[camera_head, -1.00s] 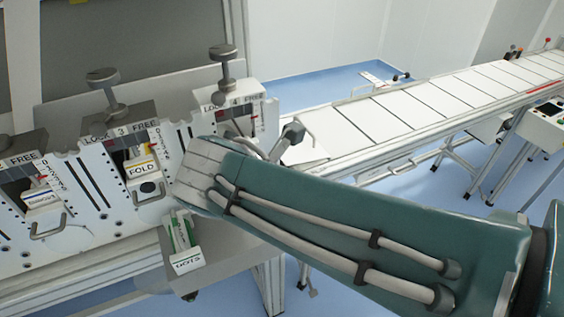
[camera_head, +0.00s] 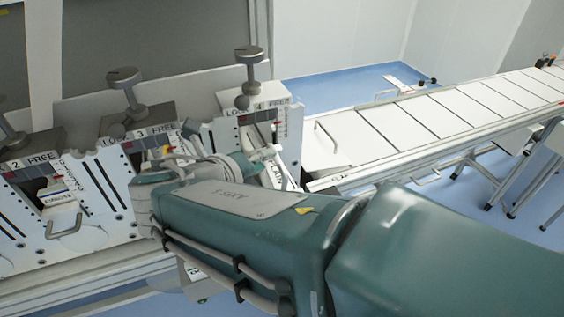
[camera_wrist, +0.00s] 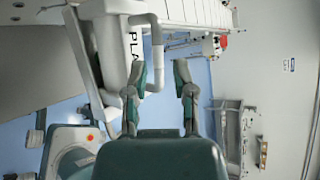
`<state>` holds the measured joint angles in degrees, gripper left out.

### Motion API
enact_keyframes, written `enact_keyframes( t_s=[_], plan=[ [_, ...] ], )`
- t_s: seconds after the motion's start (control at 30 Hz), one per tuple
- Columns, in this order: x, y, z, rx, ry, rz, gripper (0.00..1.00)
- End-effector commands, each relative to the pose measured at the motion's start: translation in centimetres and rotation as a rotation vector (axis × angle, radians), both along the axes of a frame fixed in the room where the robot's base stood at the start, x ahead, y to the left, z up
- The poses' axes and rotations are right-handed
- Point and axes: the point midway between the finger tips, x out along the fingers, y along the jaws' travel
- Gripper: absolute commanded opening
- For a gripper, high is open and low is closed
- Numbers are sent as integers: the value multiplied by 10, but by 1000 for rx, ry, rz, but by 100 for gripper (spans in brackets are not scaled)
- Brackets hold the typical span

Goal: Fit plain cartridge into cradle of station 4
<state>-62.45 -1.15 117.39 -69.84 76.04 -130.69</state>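Station 4 (camera_head: 258,100) is the rightmost station in the head view, with a knob on top. A white labelled cartridge (camera_head: 278,167) shows low in its slanted opening; my arm hides its lower part, and I cannot tell whether it is fully seated. In the wrist view a white body lettered "PLA" (camera_wrist: 132,43) with a grey bar handle stands ahead and left of my fingers. My gripper (camera_wrist: 162,70) is open, its two green fingers apart with nothing clearly held between them. The handle is near the left fingertip; contact cannot be told.
Station 2 (camera_head: 28,162) holds a white cartridge with a handle (camera_head: 62,192). Station 3 (camera_head: 138,130) is partly behind my arm. Upright clamp knobs (camera_head: 250,58) stand above the stations. A conveyor (camera_head: 430,118) runs off to the right, beside station 4.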

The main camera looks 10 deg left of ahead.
Motion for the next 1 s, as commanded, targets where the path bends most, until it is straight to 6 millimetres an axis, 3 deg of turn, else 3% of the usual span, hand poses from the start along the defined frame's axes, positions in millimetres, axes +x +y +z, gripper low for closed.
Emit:
enact_keyframes(
  t_s=[0.4, 0.67, 0.73, 0.77, 1.0],
  plan=[
    [43, -16, -24, 0, 1, -3, 34],
    [46, -17, -25, 1, 0, 0, 34],
    [46, -17, -25, 2, 1, 0, 7],
    [46, -17, -25, 1, 0, 0, 0],
    [46, -16, -25, 1, 0, 0, 0]
  ],
)
